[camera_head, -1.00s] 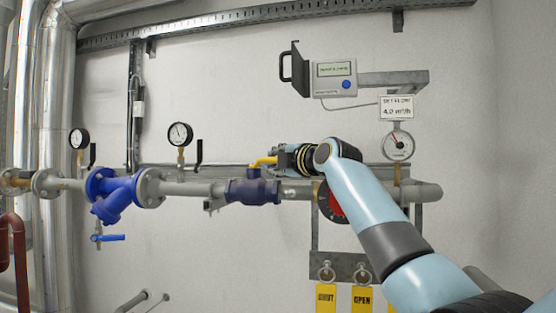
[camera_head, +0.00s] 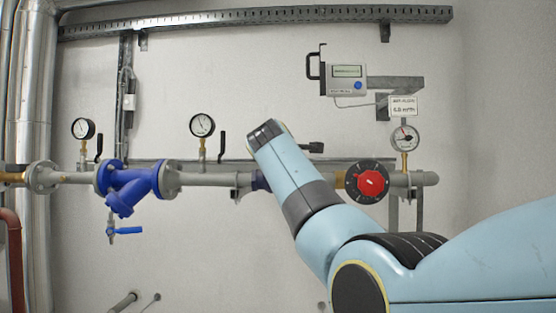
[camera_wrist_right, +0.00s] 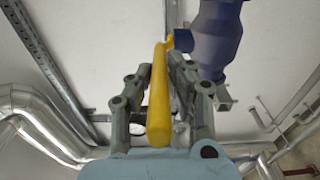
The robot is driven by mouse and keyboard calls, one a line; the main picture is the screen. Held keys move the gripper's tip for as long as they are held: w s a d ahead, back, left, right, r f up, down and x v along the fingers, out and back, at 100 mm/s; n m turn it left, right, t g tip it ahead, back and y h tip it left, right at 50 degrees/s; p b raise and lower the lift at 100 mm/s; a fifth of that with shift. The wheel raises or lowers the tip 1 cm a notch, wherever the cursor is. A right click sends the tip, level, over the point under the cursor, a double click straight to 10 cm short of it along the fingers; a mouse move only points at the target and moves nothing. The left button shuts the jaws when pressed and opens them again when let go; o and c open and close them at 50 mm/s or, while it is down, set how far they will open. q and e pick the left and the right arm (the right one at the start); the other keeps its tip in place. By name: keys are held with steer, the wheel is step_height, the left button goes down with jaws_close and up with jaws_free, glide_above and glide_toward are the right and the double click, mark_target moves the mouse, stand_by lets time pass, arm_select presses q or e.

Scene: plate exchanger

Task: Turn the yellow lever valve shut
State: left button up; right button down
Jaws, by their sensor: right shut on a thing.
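The yellow lever (camera_wrist_right: 158,105) lies lengthwise between the fingers of my right gripper (camera_wrist_right: 161,68) in the right wrist view. My right gripper is shut on it. The lever's near end is close to the palm; its far end bends to the blue valve body (camera_wrist_right: 216,38). In the head view my right arm covers the lever and the gripper's fingers. Only a sliver of the dark blue valve body (camera_head: 259,180) shows left of the arm, so the lever's angle to the pipe is hard to tell. My left gripper is not in view.
The grey pipe (camera_head: 210,180) runs across the wall, with a blue strainer (camera_head: 130,185) left and a red-centred dial (camera_head: 371,182) right of my arm. Gauges (camera_head: 202,126) stand above it. A meter box (camera_head: 346,79) hangs above right. The wall below the pipe is largely clear.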

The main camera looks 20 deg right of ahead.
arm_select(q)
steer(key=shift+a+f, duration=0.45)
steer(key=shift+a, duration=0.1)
arm_select(e)
steer(key=shift+w+a+f+h, duration=0.1)
steer(key=shift+a+h, duration=0.2)
steer(key=shift+a, duration=0.1)
